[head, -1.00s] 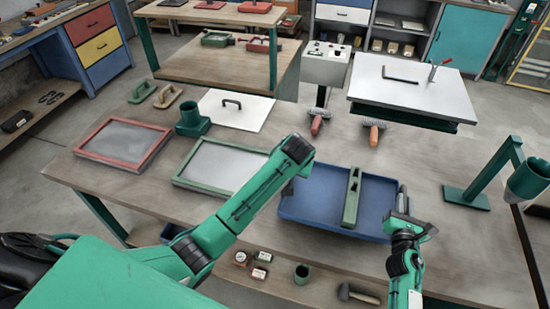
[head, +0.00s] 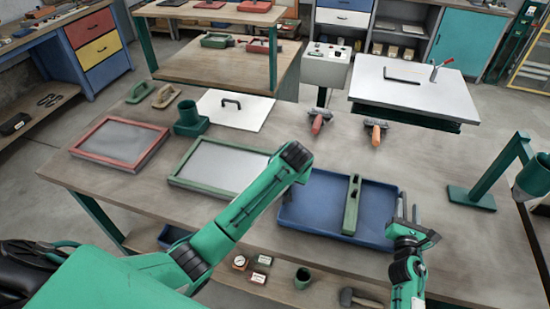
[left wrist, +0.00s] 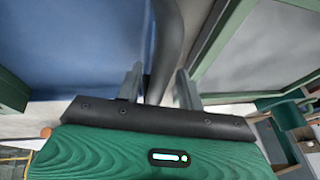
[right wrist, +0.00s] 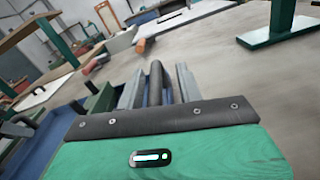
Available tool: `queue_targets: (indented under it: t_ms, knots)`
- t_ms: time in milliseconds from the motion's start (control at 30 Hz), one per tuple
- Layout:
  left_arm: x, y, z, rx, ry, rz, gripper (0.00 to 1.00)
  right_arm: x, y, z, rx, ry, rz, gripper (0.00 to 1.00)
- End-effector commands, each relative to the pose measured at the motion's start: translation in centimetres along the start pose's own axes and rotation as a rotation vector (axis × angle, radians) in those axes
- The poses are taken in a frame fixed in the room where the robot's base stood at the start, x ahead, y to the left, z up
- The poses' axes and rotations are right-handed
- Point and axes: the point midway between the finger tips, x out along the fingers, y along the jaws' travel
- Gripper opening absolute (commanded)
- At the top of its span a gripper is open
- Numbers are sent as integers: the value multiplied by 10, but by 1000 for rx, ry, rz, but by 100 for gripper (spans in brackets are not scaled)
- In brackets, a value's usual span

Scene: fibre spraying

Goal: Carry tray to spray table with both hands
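The blue tray (head: 300,215) lies on the wooden table, with a green bar tool (head: 351,205) across it. My left gripper hangs at the tray's left side; its fingertips are hidden behind its arm in the head view. In the left wrist view, the left gripper (left wrist: 158,85) has its fingers apart on either side of a dark curved handle (left wrist: 166,40), with a gap beside it. My right gripper (right wrist: 158,85) is at the tray's right edge, fingers apart around a dark bar-like handle (right wrist: 156,82). A white-topped table (head: 410,95) stands behind to the right.
A green-framed screen (head: 220,165) and a red-framed screen (head: 120,142) lie left of the tray. Two orange-handled tools (head: 376,130) lie behind it. A green stand (head: 470,196) is on the right. A control box (head: 327,65) stands beyond the table.

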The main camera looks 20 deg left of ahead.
Motion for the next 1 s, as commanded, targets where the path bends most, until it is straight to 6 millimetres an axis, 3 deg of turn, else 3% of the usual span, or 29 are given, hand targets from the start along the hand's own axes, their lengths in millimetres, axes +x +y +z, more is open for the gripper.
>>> queue_targets:
  t_ms: [367, 800, 1000]
  knots:
    - [-9, 5, -2, 2, 7, 11, 39, -1, 4, -2, 1, 4, 7, 37]
    - [-94, 3, -1, 1, 8, 11, 39, -1, 5, -3, 1, 5, 9, 37]
    - [-118, 2, -1, 1, 6, 8, 39, -1, 5, -3, 2, 5, 9, 37]
